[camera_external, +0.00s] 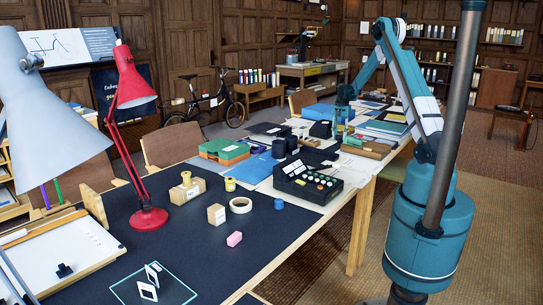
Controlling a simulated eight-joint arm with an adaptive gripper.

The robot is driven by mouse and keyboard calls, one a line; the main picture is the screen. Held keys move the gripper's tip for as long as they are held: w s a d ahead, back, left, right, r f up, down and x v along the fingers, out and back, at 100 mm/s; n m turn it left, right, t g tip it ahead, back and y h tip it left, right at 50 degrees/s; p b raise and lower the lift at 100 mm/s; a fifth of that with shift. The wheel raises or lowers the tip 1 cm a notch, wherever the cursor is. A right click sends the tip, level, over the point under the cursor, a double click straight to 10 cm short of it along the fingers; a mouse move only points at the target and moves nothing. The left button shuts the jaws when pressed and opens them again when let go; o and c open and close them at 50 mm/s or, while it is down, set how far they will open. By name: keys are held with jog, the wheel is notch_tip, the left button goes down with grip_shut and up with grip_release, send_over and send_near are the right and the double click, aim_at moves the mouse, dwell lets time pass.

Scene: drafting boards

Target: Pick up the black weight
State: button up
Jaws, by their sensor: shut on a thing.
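My gripper (343,135) is at the end of the teal arm, pointing down, low over the far part of the long table. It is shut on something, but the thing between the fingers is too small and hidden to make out. A dark block-like object (320,129) is just left of the gripper in the picture; I cannot tell whether they touch. Two black cylindrical objects (279,148) (291,143) stand farther left, behind the button box. I cannot tell for sure which dark object is the black weight.
A black button box (307,182) stands in front of the gripper's area. Books and papers (385,128) crowd the table to the right. A green box (224,150), a tape roll (240,205) and a red lamp (148,217) are to the left. The near dark mat has free room.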

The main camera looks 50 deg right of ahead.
aim_at(340, 136)
notch_tip(340, 136, up, 10)
jog(key=shift+f+p, duration=0.15)
jog(key=shift+p, duration=0.65)
